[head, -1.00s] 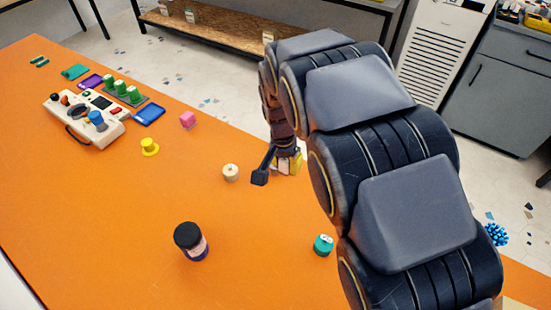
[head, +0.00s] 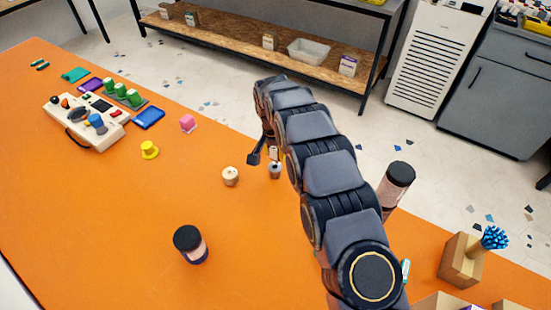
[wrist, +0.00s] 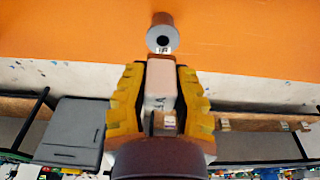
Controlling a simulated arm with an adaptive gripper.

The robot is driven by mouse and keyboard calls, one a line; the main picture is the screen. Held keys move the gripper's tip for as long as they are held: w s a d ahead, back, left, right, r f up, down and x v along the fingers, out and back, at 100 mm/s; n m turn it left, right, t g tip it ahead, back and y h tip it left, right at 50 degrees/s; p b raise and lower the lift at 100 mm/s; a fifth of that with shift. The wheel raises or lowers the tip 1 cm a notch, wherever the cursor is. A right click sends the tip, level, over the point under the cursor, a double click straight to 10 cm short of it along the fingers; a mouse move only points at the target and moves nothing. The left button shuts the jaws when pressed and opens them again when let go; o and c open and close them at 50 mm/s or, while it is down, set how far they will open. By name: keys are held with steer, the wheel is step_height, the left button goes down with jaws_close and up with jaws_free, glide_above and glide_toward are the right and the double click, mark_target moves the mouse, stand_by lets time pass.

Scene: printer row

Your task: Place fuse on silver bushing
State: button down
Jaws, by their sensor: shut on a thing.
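My gripper (wrist: 160,95) is shut on the fuse, a pale pinkish block (wrist: 160,82) held between its yellow fingers in the wrist view. The silver bushing (wrist: 160,38) is a short grey cylinder with a dark hole, just past the fuse's far end. In the head view the bushing (head: 275,171) stands on the orange table, close below my gripper (head: 268,157), which my arm partly hides. The fuse shows there only as a small pale patch (head: 274,153). I cannot tell whether fuse and bushing touch.
A cream round piece (head: 230,176) stands just left of the bushing. A black-lidded jar (head: 190,245) is nearer, and another (head: 397,180) stands right of my arm. The table's far edge is close.

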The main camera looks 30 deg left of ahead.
mark_target(275, 160)
steer(key=shift+w+a+f, duration=0.15)
steer(key=shift+f, duration=1.65)
steer(key=c, duration=1)
jaws_free()
steer(key=shift+f, duration=0.1)
steer(key=shift+o, duration=0.2)
step_height(275, 160, up, 12)
steer(key=s, duration=0.2)
steer(key=shift+w, duration=0.1)
